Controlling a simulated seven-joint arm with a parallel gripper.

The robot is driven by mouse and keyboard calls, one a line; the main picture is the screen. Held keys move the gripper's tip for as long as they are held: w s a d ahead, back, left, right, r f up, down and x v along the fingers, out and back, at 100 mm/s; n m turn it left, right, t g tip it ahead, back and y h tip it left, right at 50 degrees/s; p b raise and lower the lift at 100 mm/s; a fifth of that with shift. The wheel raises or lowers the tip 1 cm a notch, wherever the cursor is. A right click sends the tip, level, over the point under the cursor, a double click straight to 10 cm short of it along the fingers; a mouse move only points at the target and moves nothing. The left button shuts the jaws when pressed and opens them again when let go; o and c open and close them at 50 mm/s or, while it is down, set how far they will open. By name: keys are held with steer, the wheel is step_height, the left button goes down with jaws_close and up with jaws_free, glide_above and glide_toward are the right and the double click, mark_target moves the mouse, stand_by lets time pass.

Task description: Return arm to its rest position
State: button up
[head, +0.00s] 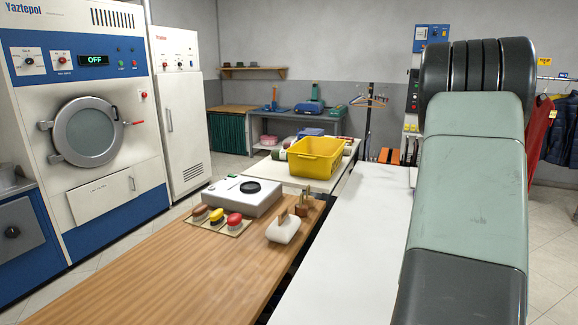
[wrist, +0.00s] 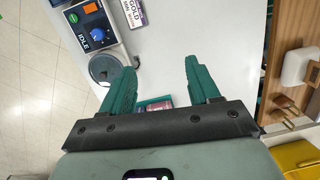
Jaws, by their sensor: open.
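My arm fills the right side of the head view, with pale green and dark grey links (head: 465,180). My gripper is hidden in the head view. In the wrist view my gripper (wrist: 159,64) shows two teal fingers set well apart, open, with nothing held between them. It is over a white worktop (wrist: 190,25). A small teal and red item (wrist: 153,104) shows beyond the fingers, partly hidden by the gripper body.
A blue-grey device reading IDLE (wrist: 88,25) and a round grey disc (wrist: 108,70) are beside the left finger. The white tabletop (head: 350,250) beside my arm looks clear.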

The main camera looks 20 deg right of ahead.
steer(key=w+a+r+n+t+h, duration=0.1)
steer(key=a+r+n, duration=0.1)
steer(key=a+r, duration=0.5)
steer(key=w+a+r+n+t+h, duration=0.1)
steer(key=a+r+n, duration=0.15)
steer(key=a, duration=0.75)
steer(key=w+a+r+n+t, duration=0.1)
steer(key=a+r+n, duration=0.1)
steer(key=a+r, duration=0.5)
steer(key=s+a+n+t, duration=0.2)
steer(key=s+a, duration=0.3)
steer(key=a, duration=0.3)
steer(key=s+a+n+t, duration=0.1)
steer(key=s+a+n, duration=0.2)
steer(key=s+a, duration=0.35)
steer(key=s+a+f+m, duration=0.1)
steer(key=s+a+f, duration=0.2)
steer(key=s+f, duration=0.1)
steer(key=shift+s+a+f, duration=0.15)
steer(key=shift+s+a, duration=0.25)
steer(key=shift+s, duration=0.4)
